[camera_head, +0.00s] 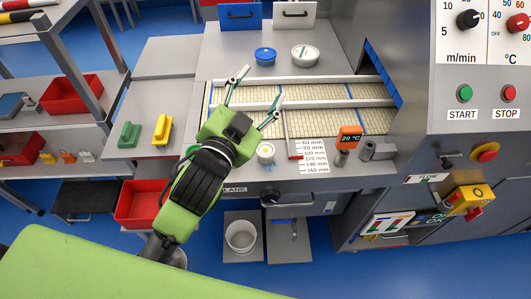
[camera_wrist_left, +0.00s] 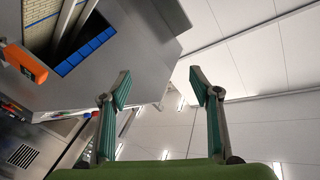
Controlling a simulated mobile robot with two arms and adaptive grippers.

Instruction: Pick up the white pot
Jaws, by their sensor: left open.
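A small white pot (camera_head: 265,153) stands upright on the grey front ledge of the machine, just below the conveyor. A larger white-lidded tub (camera_head: 305,55) stands on the grey plate behind the conveyor. My left gripper (camera_head: 260,88) is open and empty over the left part of the conveyor belt, with its fingers pointing up the picture. The small pot lies to the right of its wrist, apart from the fingers. In the left wrist view the open fingers (camera_wrist_left: 160,82) have nothing between them, and neither pot shows. My right gripper is not in view.
A blue tub (camera_head: 265,55) stands beside the white-lidded one. White guide rails (camera_head: 310,105) cross the conveyor. An orange temperature display (camera_head: 349,137) and a scale plate (camera_head: 313,158) stand right of the small pot. A white bucket (camera_head: 240,236) stands below.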

